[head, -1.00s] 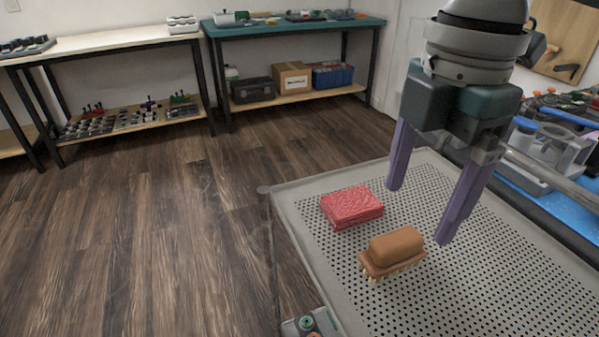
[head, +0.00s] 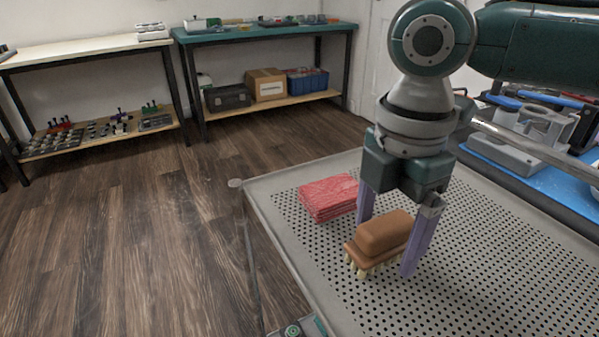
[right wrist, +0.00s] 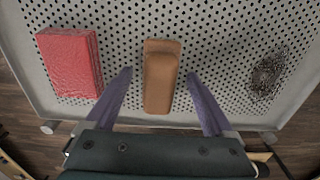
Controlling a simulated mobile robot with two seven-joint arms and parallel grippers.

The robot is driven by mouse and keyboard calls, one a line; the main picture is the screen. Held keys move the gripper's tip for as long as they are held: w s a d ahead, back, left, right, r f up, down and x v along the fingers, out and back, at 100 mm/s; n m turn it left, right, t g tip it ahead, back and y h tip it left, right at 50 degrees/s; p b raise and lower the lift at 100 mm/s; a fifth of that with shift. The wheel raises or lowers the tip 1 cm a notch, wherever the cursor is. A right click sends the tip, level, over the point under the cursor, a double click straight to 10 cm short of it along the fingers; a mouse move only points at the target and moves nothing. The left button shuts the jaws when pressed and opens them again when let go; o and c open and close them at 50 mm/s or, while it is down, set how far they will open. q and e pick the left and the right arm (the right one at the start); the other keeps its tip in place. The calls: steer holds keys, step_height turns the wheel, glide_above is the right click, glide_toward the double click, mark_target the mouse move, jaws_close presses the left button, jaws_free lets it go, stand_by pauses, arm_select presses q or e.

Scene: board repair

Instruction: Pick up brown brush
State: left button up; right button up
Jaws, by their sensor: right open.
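The brown brush (head: 382,236) lies bristles down on the perforated grey cart top, with its rounded brown back up. It also shows in the right wrist view (right wrist: 161,78), upright in the picture between the two purple fingers. My right gripper (head: 387,247) is open and empty, low at the brush. One finger is on each side of the brush in the right wrist view (right wrist: 160,75), with a gap on both sides.
A red folded cloth (head: 328,198) lies just left of the brush. A dark wiry scouring pad (right wrist: 266,74) lies on the other side. The perforated cart top (head: 470,275) is bare at the right. A blue-matted bench (head: 545,185) stands behind at right.

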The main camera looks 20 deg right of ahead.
mark_target(388, 222)
jaws_close()
stand_by(0.7)
steer(key=shift+r, duration=0.15)
step_height(388, 222, up, 20)
steer(key=p, duration=0.6)
